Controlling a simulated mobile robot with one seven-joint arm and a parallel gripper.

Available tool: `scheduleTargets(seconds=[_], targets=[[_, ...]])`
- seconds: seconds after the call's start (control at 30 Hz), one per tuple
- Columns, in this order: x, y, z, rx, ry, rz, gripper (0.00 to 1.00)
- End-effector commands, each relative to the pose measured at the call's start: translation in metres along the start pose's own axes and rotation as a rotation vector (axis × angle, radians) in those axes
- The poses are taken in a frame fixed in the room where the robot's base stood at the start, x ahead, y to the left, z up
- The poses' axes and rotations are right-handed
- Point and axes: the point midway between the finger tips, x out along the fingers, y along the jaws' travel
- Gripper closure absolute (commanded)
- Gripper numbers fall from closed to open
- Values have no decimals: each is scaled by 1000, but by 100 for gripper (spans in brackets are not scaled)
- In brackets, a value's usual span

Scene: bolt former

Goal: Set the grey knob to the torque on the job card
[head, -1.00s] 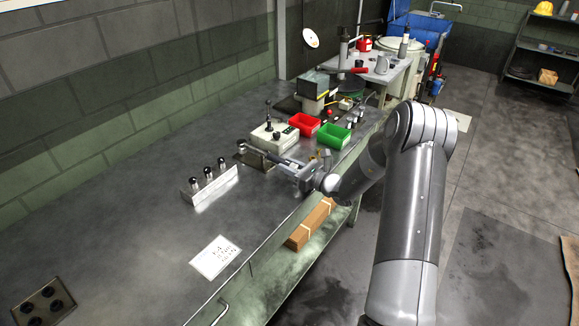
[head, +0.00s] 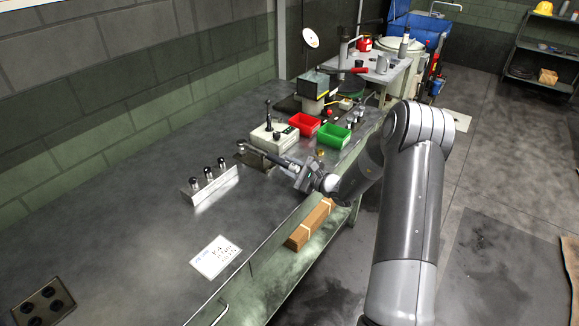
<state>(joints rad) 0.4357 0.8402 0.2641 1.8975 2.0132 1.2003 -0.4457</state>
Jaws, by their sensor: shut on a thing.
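A long dark wrench-like tool (head: 264,153) lies across a dark holder (head: 248,158) on the bench, pointing toward my gripper. My gripper (head: 296,170) is shut at the tool's near end. The grey knob cannot be told apart there; the jaws cover that end, and any scale on it is too small to read. The job card (head: 215,257) is a white sheet lying flat near the bench's front edge. Its handwritten lines are too small to read surely.
A metal block with several dark-topped pegs (head: 209,182) stands left of the tool. A pale control box with a lever (head: 271,135), a red bin (head: 304,125) and a green bin (head: 333,136) stand behind. A dark socket plate (head: 43,303) is at front left. The bench's middle is clear.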

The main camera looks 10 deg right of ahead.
Motion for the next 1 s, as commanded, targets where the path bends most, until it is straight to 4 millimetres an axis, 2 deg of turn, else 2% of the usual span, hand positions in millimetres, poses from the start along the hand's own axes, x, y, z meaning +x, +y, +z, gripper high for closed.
scheduleTargets(seconds=[0.67, 0.7, 0.93, 1.0], targets=[[0, 1, -1, -56, 2, 0, 95], [0, 1, -1, -56, 2, 1, 69], [0, 0, 0, -56, 1, 0, 50], [0, 0, 0, -56, 1, 0, 50]])
